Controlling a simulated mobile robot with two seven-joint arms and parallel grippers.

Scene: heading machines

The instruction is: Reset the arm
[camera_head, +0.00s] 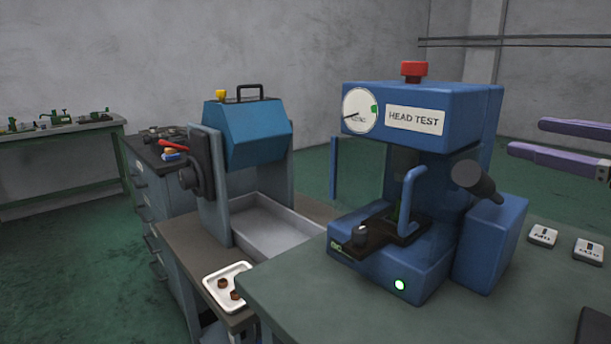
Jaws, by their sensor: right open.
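My right gripper (524,137) reaches in from the right edge with two purple fingers spread apart and nothing between them. It is in the air to the right of the blue head test machine (470,105), apart from it. The machine has a red button (414,70) on top, a round dial (360,110), a blue handle (409,200) and a lit green lamp (399,284). My left gripper is not in view.
Two small labelled blocks (543,236) lie on the green table (310,310) below my right gripper. A second blue machine (243,130) with a grey trough (270,228) stands left. A white tray (215,272) holds small brown parts. A workbench (60,131) stands far left.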

